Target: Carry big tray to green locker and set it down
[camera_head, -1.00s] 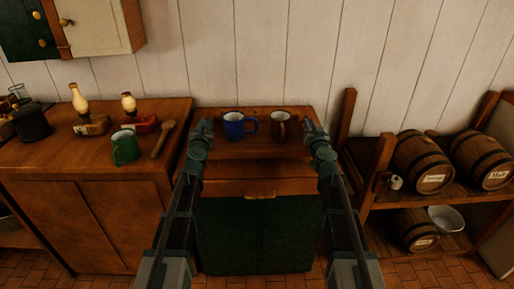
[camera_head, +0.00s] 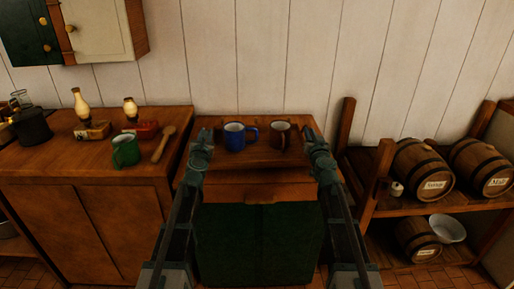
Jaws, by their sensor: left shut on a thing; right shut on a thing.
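The big tray (camera_head: 262,163) is brown wood and spans between my two grippers, level as far as I can tell. A blue mug (camera_head: 235,138) and a brown mug (camera_head: 281,137) stand upright on it. My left gripper (camera_head: 205,138) is shut on the tray's left side and my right gripper (camera_head: 311,138) on its right side. The green locker (camera_head: 260,245) has dark green doors and a brown wooden top, straight ahead beneath the tray. The tray blends with the locker top, so I cannot tell whether they touch.
At left, a wooden counter (camera_head: 75,175) holds a green mug (camera_head: 125,151), a wooden spoon (camera_head: 164,145), lamps and a dark pot (camera_head: 32,127). At right, a wooden rack (camera_head: 385,208) holds barrels and a white bowl (camera_head: 447,228). A plank wall (camera_head: 255,60) stands behind.

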